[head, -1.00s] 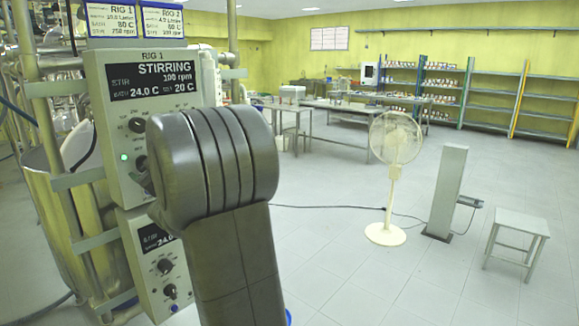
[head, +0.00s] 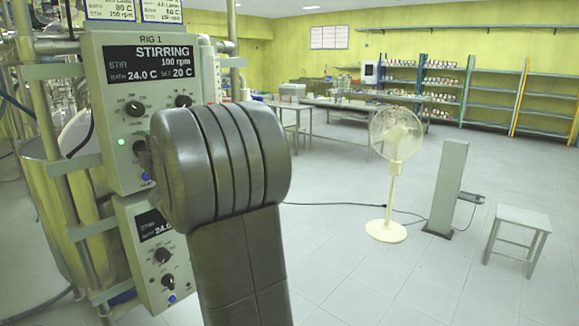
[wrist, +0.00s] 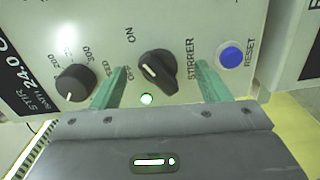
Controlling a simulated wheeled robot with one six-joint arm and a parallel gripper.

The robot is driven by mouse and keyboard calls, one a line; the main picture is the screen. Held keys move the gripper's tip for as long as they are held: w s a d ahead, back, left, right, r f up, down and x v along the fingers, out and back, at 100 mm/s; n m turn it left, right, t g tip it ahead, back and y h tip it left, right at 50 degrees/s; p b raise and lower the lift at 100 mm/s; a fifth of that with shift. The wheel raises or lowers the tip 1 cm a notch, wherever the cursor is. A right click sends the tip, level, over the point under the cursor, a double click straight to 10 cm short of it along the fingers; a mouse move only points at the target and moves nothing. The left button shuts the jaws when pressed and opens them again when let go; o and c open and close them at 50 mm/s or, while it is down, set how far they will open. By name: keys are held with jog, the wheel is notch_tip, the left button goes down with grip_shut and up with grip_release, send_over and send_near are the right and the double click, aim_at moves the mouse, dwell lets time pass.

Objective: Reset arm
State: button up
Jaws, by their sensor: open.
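My gripper (wrist: 160,92) shows in the wrist view with its two green fingers apart, one on each side of the black stirrer knob (wrist: 158,72). Whether the fingers touch the panel cannot be told. A green light (wrist: 147,99) glows beside the knob. A blue reset button (wrist: 231,56) is right of the right finger, and a speed dial (wrist: 75,83) is left of the left finger. The control box (head: 150,73) display reads RIG 1, STIRRING, 100 rpm, bath 24.0 C, set 20 C.
A second control box (head: 155,255) hangs below the first. Metal frame poles and a vessel (head: 50,190) stand at the left. A white fan (head: 390,200), a grey pillar (head: 446,188) and a stool (head: 518,225) stand on the right.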

jog(key=shift+s+d+n+b, duration=0.3)
jog(key=shift+s+d+n, duration=0.2)
jog(key=shift+s+d, duration=0.4)
jog(key=shift+w+d, duration=0.1)
